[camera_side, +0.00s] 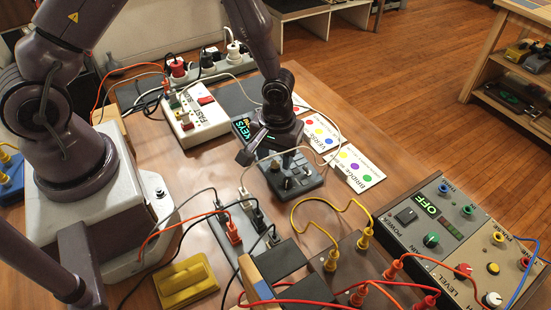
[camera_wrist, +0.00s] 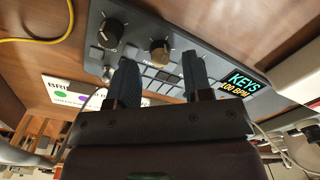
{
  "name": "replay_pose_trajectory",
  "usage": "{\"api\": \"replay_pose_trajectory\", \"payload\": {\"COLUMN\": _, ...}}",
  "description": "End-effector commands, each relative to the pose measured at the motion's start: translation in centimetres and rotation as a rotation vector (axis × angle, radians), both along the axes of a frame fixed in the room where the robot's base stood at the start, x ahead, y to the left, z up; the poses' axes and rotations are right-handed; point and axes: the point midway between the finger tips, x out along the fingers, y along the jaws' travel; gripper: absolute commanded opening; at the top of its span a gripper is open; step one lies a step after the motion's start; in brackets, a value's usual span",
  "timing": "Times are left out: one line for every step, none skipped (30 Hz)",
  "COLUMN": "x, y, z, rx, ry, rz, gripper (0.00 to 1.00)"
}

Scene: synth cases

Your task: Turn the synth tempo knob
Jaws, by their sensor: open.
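The synth is a grey-blue box with knobs, pads and a lit display; it shows in the side view (camera_side: 300,186) under my gripper. In the wrist view its panel (camera_wrist: 205,52) runs across the top, with the display (camera_wrist: 240,84) reading "KEYS" and "100 BPM". A brown-gold knob (camera_wrist: 160,54) and a black knob (camera_wrist: 111,33) stand on it.
A white box with a red switch (camera_side: 194,118) stands behind left. Cards with coloured dots (camera_side: 357,168) lie right of the synth. A power strip with plugs (camera_side: 240,226), a yellow block (camera_side: 186,283) and a grey console reading "OFF" (camera_side: 425,204) stand in front. Loose cables cross the table.

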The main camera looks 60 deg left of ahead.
Motion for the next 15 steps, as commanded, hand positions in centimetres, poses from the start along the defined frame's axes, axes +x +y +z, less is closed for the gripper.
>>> {"api": "replay_pose_trajectory", "payload": {"x": -0.1, "y": 0.0, "z": -0.7, "rx": 0.000, "ry": 0.003, "rz": -0.002, "gripper": 0.46}}
{"api": "replay_pose_trajectory", "payload": {"x": 0.0, "y": 0.0, "z": -0.9, "rx": 0.001, "ry": 0.002, "rz": -0.001, "gripper": 0.46}}
{"api": "replay_pose_trajectory", "payload": {"x": 0.0, "y": 0.0, "z": -1.2, "rx": 0.000, "ry": 0.001, "rz": -0.001, "gripper": 0.46}}
{"api": "replay_pose_trajectory", "payload": {"x": 0.0, "y": 0.0, "z": -1.4, "rx": -0.001, "ry": 0.001, "rz": -0.002, "gripper": 0.46}}
{"api": "replay_pose_trajectory", "payload": {"x": 0.0, "y": 0.0, "z": -1.5, "rx": 0.000, "ry": 0.000, "rz": -0.002, "gripper": 0.46}}
{"api": "replay_pose_trajectory", "payload": {"x": 0.0, "y": 0.0, "z": -1.7, "rx": 0.001, "ry": 0.000, "rz": -0.002, "gripper": 0.46}}
{"api": "replay_pose_trajectory", "payload": {"x": 0.0, "y": 0.1, "z": -1.7, "rx": 0.001, "ry": -0.001, "rz": -0.001, "gripper": 0.46}}
{"api": "replay_pose_trajectory", "payload": {"x": 0.0, "y": 0.1, "z": -1.8, "rx": 0.001, "ry": -0.001, "rz": -0.001, "gripper": 0.46}}
{"api": "replay_pose_trajectory", "payload": {"x": 0.0, "y": 0.1, "z": -1.8, "rx": 0.001, "ry": -0.001, "rz": -0.001, "gripper": 0.46}}
{"api": "replay_pose_trajectory", "payload": {"x": 0.0, "y": 0.1, "z": -1.8, "rx": 0.001, "ry": -0.001, "rz": 0.000, "gripper": 0.46}}
{"api": "replay_pose_trajectory", "payload": {"x": 0.0, "y": 0.1, "z": -1.8, "rx": 0.001, "ry": -0.001, "rz": 0.000, "gripper": 0.46}}
{"api": "replay_pose_trajectory", "payload": {"x": 0.0, "y": 0.1, "z": -1.8, "rx": 0.001, "ry": -0.001, "rz": 0.000, "gripper": 0.46}}
{"api": "replay_pose_trajectory", "payload": {"x": 0.0, "y": 0.1, "z": -1.8, "rx": 0.001, "ry": -0.001, "rz": 0.000, "gripper": 0.46}}
{"api": "replay_pose_trajectory", "payload": {"x": 0.0, "y": 0.1, "z": -1.8, "rx": 0.001, "ry": -0.001, "rz": -0.001, "gripper": 0.46}}
{"api": "replay_pose_trajectory", "payload": {"x": 0.0, "y": 0.1, "z": -1.7, "rx": 0.001, "ry": -0.001, "rz": -0.001, "gripper": 0.41}}
